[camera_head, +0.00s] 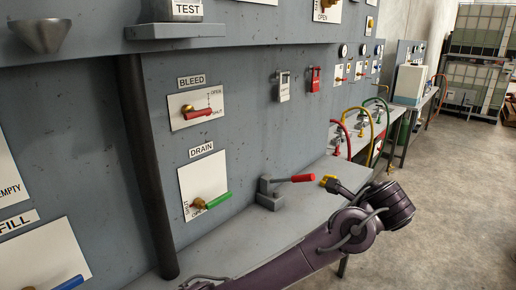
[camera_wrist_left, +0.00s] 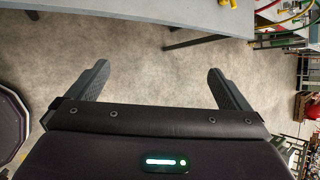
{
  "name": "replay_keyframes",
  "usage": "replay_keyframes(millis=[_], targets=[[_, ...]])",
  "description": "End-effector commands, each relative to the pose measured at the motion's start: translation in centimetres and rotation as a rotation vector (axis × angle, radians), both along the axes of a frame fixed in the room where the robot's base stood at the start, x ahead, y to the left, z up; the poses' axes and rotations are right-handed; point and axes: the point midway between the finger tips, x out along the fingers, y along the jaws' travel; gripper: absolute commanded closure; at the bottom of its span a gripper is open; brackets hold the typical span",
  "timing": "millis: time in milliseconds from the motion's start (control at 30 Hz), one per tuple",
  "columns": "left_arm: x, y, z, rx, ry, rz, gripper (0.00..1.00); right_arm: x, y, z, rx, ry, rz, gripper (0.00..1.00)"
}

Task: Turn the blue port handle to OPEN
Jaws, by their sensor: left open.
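The blue handle (camera_head: 70,283) shows at the lower left edge of the head view, on a white plate (camera_head: 45,255) below a label (camera_head: 20,222) that reads "FILL" and is partly cut off. The lower part of this plate and any OPEN or SHUT marks are out of frame. My left gripper (camera_wrist_left: 158,85) is open and empty in the left wrist view, with bare floor behind its fingers. It is apart from the blue handle. My right gripper is in neither view.
A green DRAIN handle (camera_head: 218,201) and a red BLEED handle (camera_head: 200,113) sit on the grey panel. A dark vertical pipe (camera_head: 148,165) stands between them and the FILL plate. A red-handled lever (camera_head: 302,178) stands on the bench (camera_head: 240,238).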

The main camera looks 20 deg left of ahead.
Motion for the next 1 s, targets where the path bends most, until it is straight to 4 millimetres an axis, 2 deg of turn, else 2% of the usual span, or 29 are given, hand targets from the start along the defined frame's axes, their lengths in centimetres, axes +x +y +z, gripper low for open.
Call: replay_keyframes(millis=[33,100,167,267,300,433,500,600,700,800,1000], targets=[[1.6,0.2,3.5,0.108,-0.033,-0.026,0.0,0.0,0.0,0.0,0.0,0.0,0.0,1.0],[3.2,0.8,7.5,0.258,-0.056,-0.051,0.0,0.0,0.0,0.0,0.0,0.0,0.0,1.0],[4.3,1.6,11.4,0.386,-0.072,-0.057,0.0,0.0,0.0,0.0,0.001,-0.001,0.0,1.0],[5.4,3.4,18.6,0.589,-0.087,-0.031,0.0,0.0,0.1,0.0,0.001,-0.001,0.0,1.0],[5.6,4.3,21.7,0.665,-0.086,-0.008,0.0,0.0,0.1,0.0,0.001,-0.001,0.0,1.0],[4.5,7.7,32.2,0.878,-0.069,0.1,0.0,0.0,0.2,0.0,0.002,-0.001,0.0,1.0],[3.1,9.5,37.4,0.96,-0.05,0.169,0.0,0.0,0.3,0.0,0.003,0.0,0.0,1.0],[0.6,11.8,43.6,1.036,-0.018,0.263,0.0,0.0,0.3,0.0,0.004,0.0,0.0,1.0],[-1.7,13.4,47.9,1.075,0.01,0.333,0.0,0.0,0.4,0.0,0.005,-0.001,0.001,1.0],[-3.2,14.4,50.2,1.092,0.029,0.374,0.0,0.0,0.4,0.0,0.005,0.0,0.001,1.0],[-3.2,16.5,51.1,1.098,0.041,0.39,0.0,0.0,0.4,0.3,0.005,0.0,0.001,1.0]])
